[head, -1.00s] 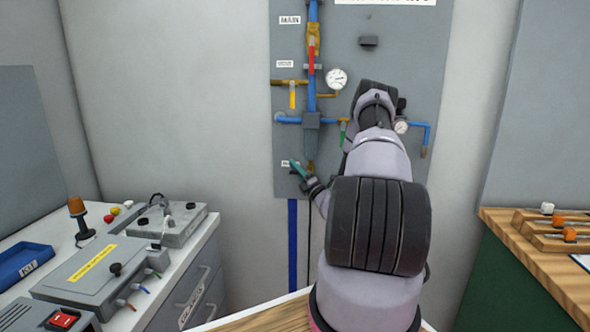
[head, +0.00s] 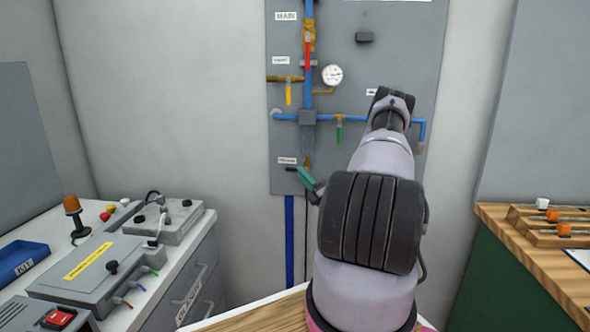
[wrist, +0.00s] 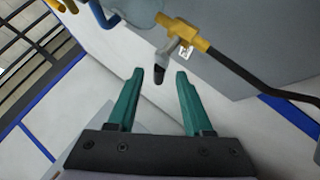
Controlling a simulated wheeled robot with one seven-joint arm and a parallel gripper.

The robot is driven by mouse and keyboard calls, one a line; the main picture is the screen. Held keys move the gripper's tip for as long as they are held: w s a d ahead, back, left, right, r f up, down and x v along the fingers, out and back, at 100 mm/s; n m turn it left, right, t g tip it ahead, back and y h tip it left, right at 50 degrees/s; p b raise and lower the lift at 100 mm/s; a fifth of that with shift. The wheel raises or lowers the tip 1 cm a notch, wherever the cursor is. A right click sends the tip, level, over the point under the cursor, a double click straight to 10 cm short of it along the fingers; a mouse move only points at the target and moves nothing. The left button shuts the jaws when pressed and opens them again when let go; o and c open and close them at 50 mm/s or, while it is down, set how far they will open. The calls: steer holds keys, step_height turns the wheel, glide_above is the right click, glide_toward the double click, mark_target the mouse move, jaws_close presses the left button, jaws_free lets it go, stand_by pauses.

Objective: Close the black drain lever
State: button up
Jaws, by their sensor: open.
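The black drain lever (head: 291,169) shows in the head view as a short dark bar pointing left, below the small label at the foot of the pipe column. In the wrist view the lever (wrist: 160,74) hangs from a brass valve (wrist: 184,33), its dark tip between and slightly beyond my fingertips. My gripper (wrist: 158,74) has green fingers spread apart, with clear gaps on both sides of the lever. In the head view my gripper (head: 305,179) is at the lower end of the pipes, partly hidden by my arm. Contact with the lever is not visible.
The grey panel (head: 400,65) carries blue pipes, a red lever (head: 307,56), a yellow lever (head: 288,93), a green lever (head: 339,131) and a gauge (head: 332,75). A dark hose (wrist: 265,80) runs right from the brass valve. Benches stand at both sides.

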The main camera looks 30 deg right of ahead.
steer(key=v, duration=0.3)
steer(key=shift+s+f, duration=0.15)
steer(key=shift+s, duration=0.25)
steer(key=s+a+r+n+g+y, duration=0.3)
steer(key=a+r+n+g+y, duration=1)
steer(key=a+r+n, duration=0.5)
steer(key=s+a+r+n+g+h, duration=0.4)
steer(key=s+a+n+g+h, duration=0.1)
steer(key=s+a+n+g, duration=0.45)
steer(key=s+d+r+n+t+h, duration=0.2)
steer(key=s+r+n+t+h, duration=0.5)
steer(key=s+r+n+h, duration=0.4)
steer(key=s+r+n, duration=0.1)
steer(key=s+n, duration=0.3)
steer(key=s, duration=0.1)
steer(key=shift+d, duration=0.2)
